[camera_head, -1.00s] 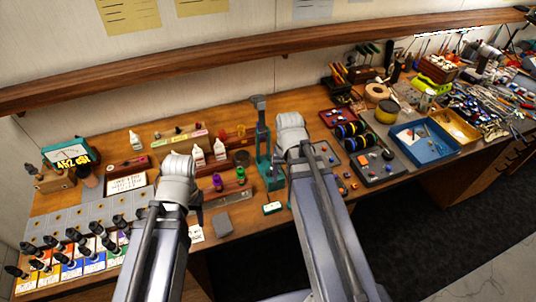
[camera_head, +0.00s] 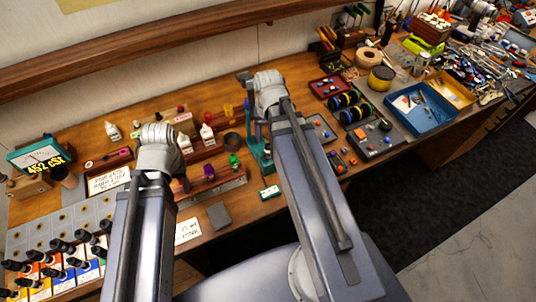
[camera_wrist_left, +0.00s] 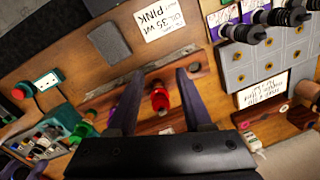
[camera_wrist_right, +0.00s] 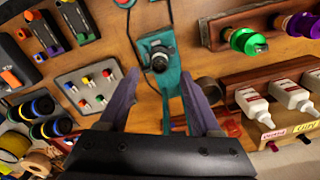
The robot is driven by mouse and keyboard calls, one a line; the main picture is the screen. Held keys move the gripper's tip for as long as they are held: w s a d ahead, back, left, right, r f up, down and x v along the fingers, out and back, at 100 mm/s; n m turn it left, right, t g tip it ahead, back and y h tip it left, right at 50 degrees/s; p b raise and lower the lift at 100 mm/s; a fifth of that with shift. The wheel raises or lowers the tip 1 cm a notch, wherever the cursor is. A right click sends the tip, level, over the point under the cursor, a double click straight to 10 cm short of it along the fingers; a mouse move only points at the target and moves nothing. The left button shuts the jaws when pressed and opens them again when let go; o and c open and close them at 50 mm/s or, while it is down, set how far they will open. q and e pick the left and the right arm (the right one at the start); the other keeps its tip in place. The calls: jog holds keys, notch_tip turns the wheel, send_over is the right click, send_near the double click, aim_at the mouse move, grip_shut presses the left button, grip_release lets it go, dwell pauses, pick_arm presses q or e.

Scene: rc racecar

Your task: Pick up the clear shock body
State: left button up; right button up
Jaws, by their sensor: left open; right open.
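I cannot make out a clear shock body in any view. A wooden rack (camera_head: 215,190) near the bench front holds a purple shock part (camera_head: 209,172) and a green shock part (camera_head: 234,160). They also show in the right wrist view, purple (camera_wrist_right: 300,25) and green (camera_wrist_right: 245,41). My left gripper (camera_wrist_left: 160,74) is open and empty above the rack. A red shock part (camera_wrist_left: 160,98) shows between its fingers, apart from them. My right gripper (camera_wrist_right: 160,74) is open and empty above a teal stand (camera_wrist_right: 170,85). My left arm hides part of the rack in the head view.
White bottles (camera_head: 207,138) stand behind the rack. A grey pad (camera_head: 219,215) and a white note (camera_head: 187,231) lie in front. A blue tray (camera_head: 428,118) sits at right. A wooden shelf (camera_head: 150,50) runs along the wall.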

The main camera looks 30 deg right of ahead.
aim_at(268, 147)
pick_arm(q)
jog(key=shift+f, duration=0.45)
pick_arm(e)
jog(key=shift+f, duration=0.45)
notch_tip(268, 147, down, 5)
jog(key=b, duration=0.5)
pick_arm(q)
notch_tip(268, 147, down, 5)
jog(key=shift+r, duration=0.1)
pick_arm(e)
grip_shut()
